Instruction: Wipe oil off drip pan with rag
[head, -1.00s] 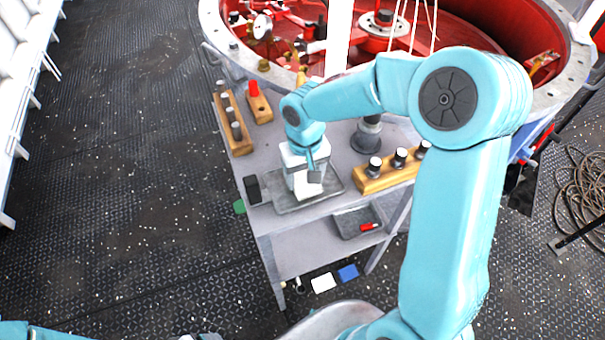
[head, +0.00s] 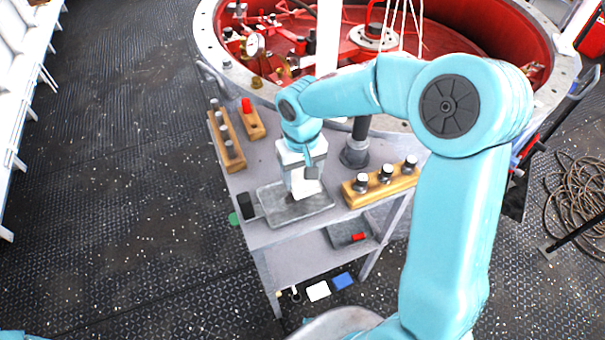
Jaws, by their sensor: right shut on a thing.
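The drip pan (head: 275,210) is a shallow grey tray on top of the grey cart. My right gripper (head: 309,174) reaches down over the pan's right half from above. It is shut on a white rag (head: 305,190), which shows just below the fingers, low against the pan. The gripper and rag hide part of the pan's floor. The bare part looks grey and smudged, and I cannot tell how much of it is oil. My left gripper is out of view.
A dark cylinder (head: 246,205) stands just left of the pan. A wooden block with dark-topped pegs (head: 382,186) is close on the right, and a dark post base (head: 356,152) stands behind. A longer wooden rack (head: 226,142) and a block with a red piece (head: 251,120) sit back left.

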